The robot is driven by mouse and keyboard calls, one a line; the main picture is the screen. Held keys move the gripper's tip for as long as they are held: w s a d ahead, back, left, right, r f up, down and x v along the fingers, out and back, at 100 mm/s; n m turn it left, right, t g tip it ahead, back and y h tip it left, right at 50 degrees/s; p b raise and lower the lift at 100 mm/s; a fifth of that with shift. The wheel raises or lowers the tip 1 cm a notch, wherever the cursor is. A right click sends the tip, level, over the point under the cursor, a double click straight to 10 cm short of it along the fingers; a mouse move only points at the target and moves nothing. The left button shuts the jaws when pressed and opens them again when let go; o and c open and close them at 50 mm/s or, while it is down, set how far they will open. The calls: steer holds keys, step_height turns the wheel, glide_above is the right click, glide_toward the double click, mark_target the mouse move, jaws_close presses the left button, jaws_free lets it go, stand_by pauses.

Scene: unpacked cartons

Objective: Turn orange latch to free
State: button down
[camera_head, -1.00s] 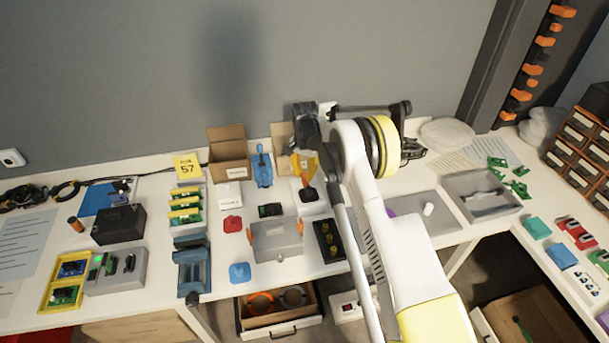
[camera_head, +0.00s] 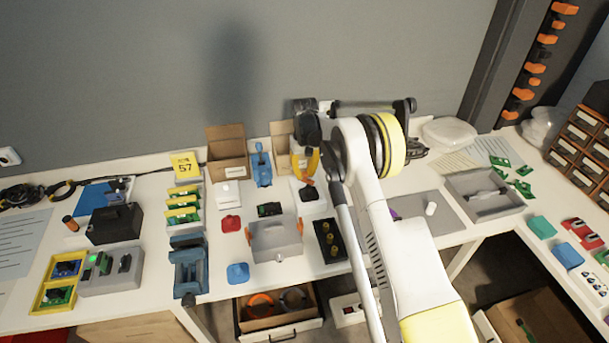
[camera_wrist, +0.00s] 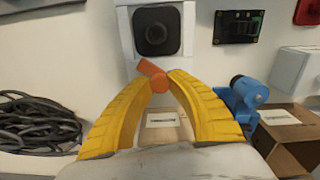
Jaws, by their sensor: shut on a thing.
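The orange latch (camera_wrist: 152,70) shows in the wrist view as a short bar with a rounded end, slanting up to the left. It lies at the edge of a white block (camera_wrist: 124,30) that carries a black square part with a dark round centre (camera_wrist: 157,33). My gripper (camera_wrist: 159,81) has its yellow fingers closed on the latch's rounded end. In the head view the latch (camera_head: 307,183) is a small orange patch below my gripper (camera_head: 308,174), by the black part (camera_head: 309,193). The fingers and arm partly hide it there.
A blue device (camera_head: 261,166) and an open carton (camera_head: 228,154) stand left of my gripper. A grey box (camera_head: 276,240) and a black tray with yellow pieces (camera_head: 330,240) lie in front. Black cable (camera_wrist: 40,122) lies at the left in the wrist view.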

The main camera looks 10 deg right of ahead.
mark_target(305, 173)
steer(key=n, duration=0.3)
steer(key=shift+n+b, duration=0.3)
steer(key=shift+n, duration=1.9)
steer(key=c, duration=1.2)
jaws_free()
step_height(305, 173, up, 12)
steer(key=shift+r, duration=0.1)
